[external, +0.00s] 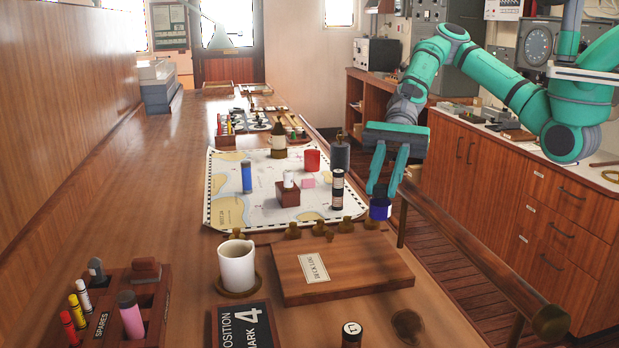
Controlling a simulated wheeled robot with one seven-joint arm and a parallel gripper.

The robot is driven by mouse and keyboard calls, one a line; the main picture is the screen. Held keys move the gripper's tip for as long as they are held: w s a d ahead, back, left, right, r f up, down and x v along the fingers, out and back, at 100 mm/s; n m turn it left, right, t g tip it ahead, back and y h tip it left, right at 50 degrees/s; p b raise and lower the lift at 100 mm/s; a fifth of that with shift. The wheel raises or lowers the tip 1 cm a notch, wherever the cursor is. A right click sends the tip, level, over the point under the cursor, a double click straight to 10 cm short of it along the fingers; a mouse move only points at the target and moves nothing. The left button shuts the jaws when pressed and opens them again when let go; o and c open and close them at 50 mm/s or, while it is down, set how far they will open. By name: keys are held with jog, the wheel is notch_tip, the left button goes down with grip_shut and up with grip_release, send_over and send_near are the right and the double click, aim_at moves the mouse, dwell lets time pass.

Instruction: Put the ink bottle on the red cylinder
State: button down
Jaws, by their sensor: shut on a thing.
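My gripper (382,190) points down near the table's right edge, its fingers on either side of a short dark blue jar (380,209) with a paler top. It looks like the ink bottle and is gripped at the fingertips; I cannot tell its height above the table. The red cylinder (312,160) stands upright on the chart, to the left of and beyond my gripper. Nothing shows on top of it.
On the chart (225,210) stand a blue cylinder (246,177), a dark bottle (339,155), a black labelled cylinder (337,190) and a small brown block (288,196). A wooden box lid (340,268) and white mug (237,266) are nearer. A rail (470,245) runs along the right edge.

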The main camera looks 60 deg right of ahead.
jog(key=w+d+m+t, duration=0.3)
jog(key=w+d, duration=0.4)
jog(key=w, duration=0.4)
jog(key=w+d+m+t+h, duration=0.1)
jog(key=w+d+m+t, duration=0.15)
jog(key=w+d, duration=0.6)
jog(key=w+d+m+t, duration=0.3)
jog(key=w+d, duration=0.1)
jog(key=w, duration=0.9)
jog(key=m+t+h, duration=0.7)
send_over(317, 151)
notch_tip(317, 151, down, 4)
jog(key=shift+s+a+f, duration=0.1)
jog(key=shift+a+f, duration=0.05)
jog(key=shift+f, duration=2.15)
jog(key=shift+a+f, duration=0.15)
jog(key=shift+f, duration=2.1)
jog(key=shift+f, duration=0.15)
jog(key=c, duration=1.6)
grip_release()
jog(key=shift+o, duration=0.2)
